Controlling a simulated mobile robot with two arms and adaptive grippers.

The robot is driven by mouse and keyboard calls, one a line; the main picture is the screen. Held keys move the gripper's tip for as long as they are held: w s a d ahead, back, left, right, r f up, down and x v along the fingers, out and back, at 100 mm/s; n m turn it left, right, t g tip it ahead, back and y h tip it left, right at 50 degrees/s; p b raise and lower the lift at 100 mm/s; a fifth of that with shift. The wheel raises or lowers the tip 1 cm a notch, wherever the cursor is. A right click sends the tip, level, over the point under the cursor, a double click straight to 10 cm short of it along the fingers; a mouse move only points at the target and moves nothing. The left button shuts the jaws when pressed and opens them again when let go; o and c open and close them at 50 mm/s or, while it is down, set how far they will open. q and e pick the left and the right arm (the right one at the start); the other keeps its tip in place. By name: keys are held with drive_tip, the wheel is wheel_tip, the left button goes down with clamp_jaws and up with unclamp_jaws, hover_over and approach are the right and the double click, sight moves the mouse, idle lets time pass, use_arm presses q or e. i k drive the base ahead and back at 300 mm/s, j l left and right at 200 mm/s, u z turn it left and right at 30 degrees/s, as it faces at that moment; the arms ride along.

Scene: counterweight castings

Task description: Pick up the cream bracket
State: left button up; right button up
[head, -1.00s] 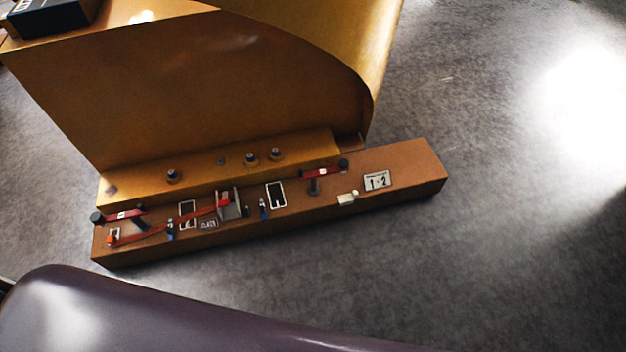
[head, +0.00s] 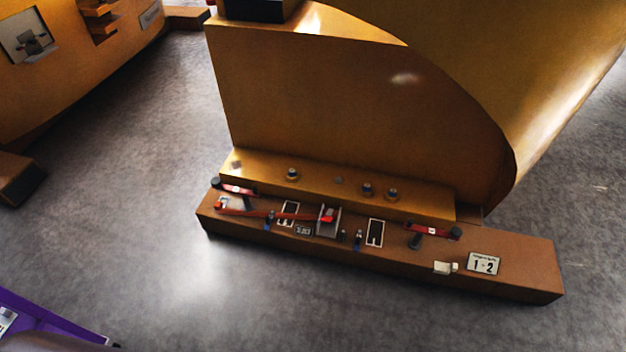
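A small cream piece (head: 443,268), which looks like the cream bracket, lies on the brown ledge (head: 535,280) at the foot of a large ochre casting (head: 350,100). It is right of the middle in the head view, just left of a plate marked "1 2" (head: 484,263). It is too small to make out its shape well. Neither of my grippers is in view, and nothing is seen touching the cream piece.
The ledge also holds red-handled levers (head: 432,230), a grey bracket-like part (head: 328,221) and framed slots (head: 375,233). Another ochre casting (head: 80,75) stands at the upper left. A purple object (head: 45,325) is at the lower left. Grey floor (head: 300,300) lies clear in front.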

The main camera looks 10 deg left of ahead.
sight(442, 268)
drive_tip(key=z, duration=1.15)
